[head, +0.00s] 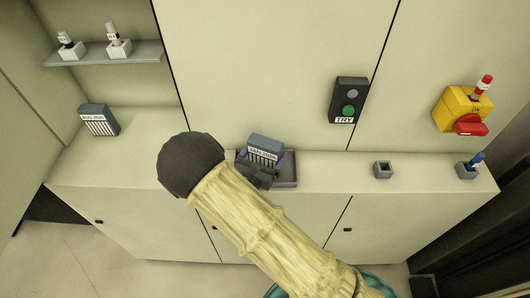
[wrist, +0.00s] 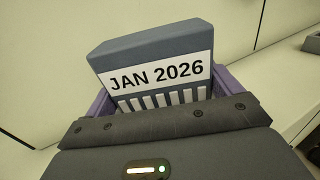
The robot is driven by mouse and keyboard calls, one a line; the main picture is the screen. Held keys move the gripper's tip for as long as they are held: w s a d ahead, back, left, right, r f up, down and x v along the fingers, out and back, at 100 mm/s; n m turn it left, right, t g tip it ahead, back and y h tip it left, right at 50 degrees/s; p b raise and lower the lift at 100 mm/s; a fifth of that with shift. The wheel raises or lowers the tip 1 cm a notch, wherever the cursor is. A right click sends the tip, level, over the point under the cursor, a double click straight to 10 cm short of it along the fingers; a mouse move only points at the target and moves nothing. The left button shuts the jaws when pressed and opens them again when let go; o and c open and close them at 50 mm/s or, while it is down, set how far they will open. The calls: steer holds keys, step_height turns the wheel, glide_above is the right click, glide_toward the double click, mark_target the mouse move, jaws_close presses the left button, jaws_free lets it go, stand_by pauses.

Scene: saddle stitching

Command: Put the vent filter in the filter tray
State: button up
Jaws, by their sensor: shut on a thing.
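A blue-grey vent filter (head: 265,142) with a white "JAN 2026" label and pale slots is between the purple fingers of my gripper (head: 262,163). In the wrist view the filter (wrist: 155,50) stands slightly tilted between the fingers (wrist: 158,97), label facing the camera. A dark grey tray (head: 291,178) lies on the ledge at the filter and gripper. The filter is over or in it; I cannot tell whether it touches the tray floor. My gripper and wrist hide much of the tray. A second similar filter (head: 98,119) stands on the ledge at the left, its label hard to read.
A panel with a green button marked "TRY" (head: 348,101) is on the wall. A yellow box with a red switch (head: 464,110) is at the right. Small grey holders (head: 383,170) sit on the right ledge. A shelf (head: 103,54) holds two small items upper left.

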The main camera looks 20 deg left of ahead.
steer(key=o, duration=0.5)
steer(key=shift+f, duration=0.15)
steer(key=shift+o, duration=1.1)
steer(key=shift+s+a, duration=0.1)
steer(key=shift+s, duration=0.5)
steer(key=s+a+b, duration=0.1)
steer(key=s+b, duration=0.2)
steer(key=s, duration=0.7)
steer(key=shift+s+a, duration=0.3)
steer(key=shift+s, duration=0.05)
steer(key=shift+r, duration=0.2)
